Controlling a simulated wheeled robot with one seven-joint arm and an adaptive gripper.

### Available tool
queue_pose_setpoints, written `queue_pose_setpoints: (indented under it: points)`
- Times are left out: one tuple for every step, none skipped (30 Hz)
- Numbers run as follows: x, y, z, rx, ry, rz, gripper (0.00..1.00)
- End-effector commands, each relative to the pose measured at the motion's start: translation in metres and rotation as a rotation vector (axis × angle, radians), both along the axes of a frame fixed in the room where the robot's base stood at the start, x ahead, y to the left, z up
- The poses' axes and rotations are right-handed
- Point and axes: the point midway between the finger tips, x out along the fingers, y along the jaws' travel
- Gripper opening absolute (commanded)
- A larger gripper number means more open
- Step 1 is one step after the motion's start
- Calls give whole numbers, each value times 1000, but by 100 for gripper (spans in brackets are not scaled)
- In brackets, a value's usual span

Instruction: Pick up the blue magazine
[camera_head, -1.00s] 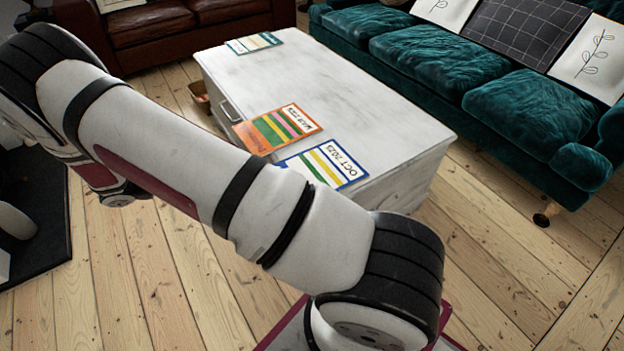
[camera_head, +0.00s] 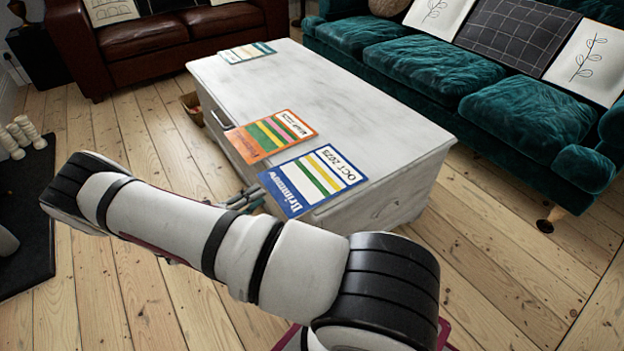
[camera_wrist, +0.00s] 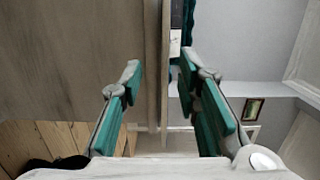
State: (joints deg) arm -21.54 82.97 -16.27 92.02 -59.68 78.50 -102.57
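The blue magazine (camera_head: 312,180) lies flat on the near end of the white table (camera_head: 330,115). It has a blue border, yellow and green stripes and "OCT 2025" on it. Its left corner appears to stick out past the table's long left edge. My gripper (camera_head: 245,197) shows just beyond my forearm, beside that edge and close to the magazine's left corner, partly hidden. In the wrist view my gripper (camera_wrist: 162,72) has its two green-padded fingers apart, with nothing seen held. A thin edge runs between them; I cannot tell whether the magazine is part of it.
An orange magazine (camera_head: 270,136) lies right beside the blue one, and a teal-and-white magazine (camera_head: 247,52) lies at the far end. A drawer handle (camera_head: 220,118) is on the table's left side. A green sofa (camera_head: 480,90) stands right, a brown sofa (camera_head: 185,32) behind. Floorboards left are free.

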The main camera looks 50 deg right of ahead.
Motion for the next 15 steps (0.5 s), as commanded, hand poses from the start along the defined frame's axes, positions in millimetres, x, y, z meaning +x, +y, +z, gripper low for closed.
queue_pose_setpoints:
  points:
    - [-1,-5,0,0,0,-2,30]
    - [-2,-7,0,0,0,-2,30]
    - [-2,-9,0,0,0,-2,30]
    - [-2,-10,0,0,0,-2,30]
    - [-2,-11,0,0,0,-1,30]
    - [-2,-12,0,0,0,-1,30]
    - [-3,-14,1,0,-1,-1,30]
    - [-3,-16,1,0,-1,-1,30]
    - [-3,-19,2,0,-1,-1,30]
    - [-4,-23,2,-1,-1,-2,30]
    - [-5,-26,3,-1,0,-2,30]
    - [-6,-32,3,0,-1,-3,30]
    - [-7,-36,4,0,0,-4,30]
    - [-8,-41,5,-1,0,-4,30]
    - [-9,-47,5,-1,0,-3,30]
